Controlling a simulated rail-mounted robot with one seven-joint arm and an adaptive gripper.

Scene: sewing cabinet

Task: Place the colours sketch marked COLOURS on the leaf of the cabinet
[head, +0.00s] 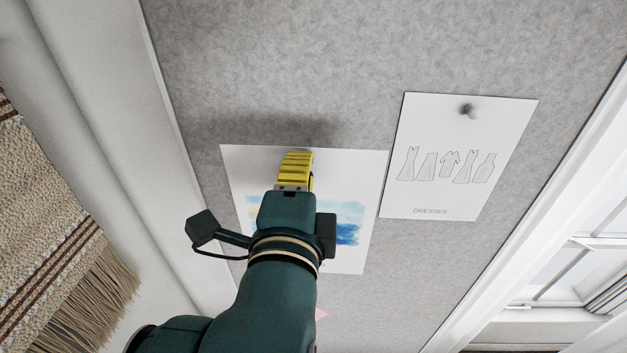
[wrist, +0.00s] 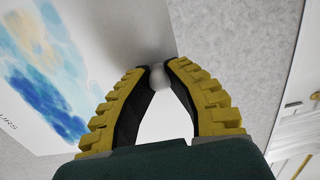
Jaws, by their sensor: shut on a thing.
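The colours sketch (head: 352,185), a white sheet with blue and yellow watercolour, hangs flat on the grey pinboard (head: 330,60) in the head view. My gripper (head: 297,160) and wrist cover part of it. In the wrist view the sketch (wrist: 45,75) is at the left, with only the end of its lettering, "URS", showing. There my gripper (wrist: 159,70) is shut on a round grey pin head (wrist: 160,80) near the sheet's edge. The pin is hidden behind my fingers in the head view. The cabinet leaf is not in view.
A second sheet marked DRESSES (head: 458,155) hangs to the right under its own grey pin (head: 470,111). A small pink corner (head: 321,314) shows below the sketch. A fringed woven hanging (head: 50,230) is at the left and a window (head: 585,260) at the right.

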